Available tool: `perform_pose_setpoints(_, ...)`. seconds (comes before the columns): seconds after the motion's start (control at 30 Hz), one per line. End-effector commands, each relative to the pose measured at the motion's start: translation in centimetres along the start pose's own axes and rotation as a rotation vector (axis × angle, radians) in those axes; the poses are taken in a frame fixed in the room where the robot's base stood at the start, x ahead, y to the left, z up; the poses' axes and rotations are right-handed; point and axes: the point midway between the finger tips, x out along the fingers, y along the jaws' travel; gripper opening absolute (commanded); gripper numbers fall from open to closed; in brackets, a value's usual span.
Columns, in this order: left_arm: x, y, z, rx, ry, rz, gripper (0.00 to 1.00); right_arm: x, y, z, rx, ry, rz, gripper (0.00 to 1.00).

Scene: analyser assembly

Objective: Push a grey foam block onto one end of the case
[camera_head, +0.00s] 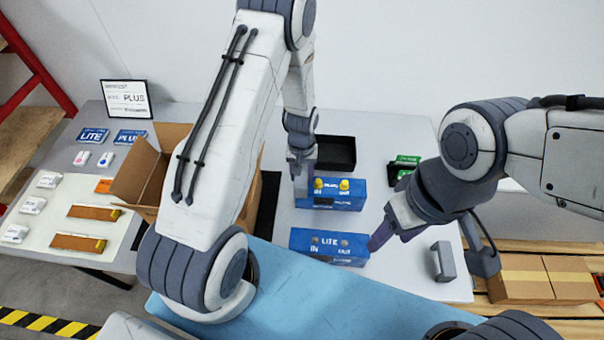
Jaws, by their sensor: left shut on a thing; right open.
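The blue PLUS case (338,197) with two yellow caps lies in the middle of the table. The blue LITE case (328,247) lies in front of it. My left gripper (301,188) points down at the PLUS case's left end, shut on a small grey piece that looks like a foam block; the fingers mostly hide it, and I cannot tell whether it touches the case. Another grey foam block (443,262), with a notched shape, stands at the table's right front. My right gripper (376,244) is open at the LITE case's right end, with nothing seen in it.
A black tray (335,153) is behind the PLUS case, and green parts (404,166) are to its right. An open carton (140,178) stands left, partly behind my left arm. Cartons (540,280) sit at the right.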

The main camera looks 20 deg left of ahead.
Motion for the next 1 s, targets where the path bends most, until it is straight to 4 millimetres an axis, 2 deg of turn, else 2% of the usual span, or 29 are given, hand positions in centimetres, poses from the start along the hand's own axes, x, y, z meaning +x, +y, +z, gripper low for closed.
perform_pose_setpoints(1.0,1.3,0.0,0.0,0.0,0.0,0.0,0.0,1.0,0.1,0.1,0.0,0.0,0.0,0.58)
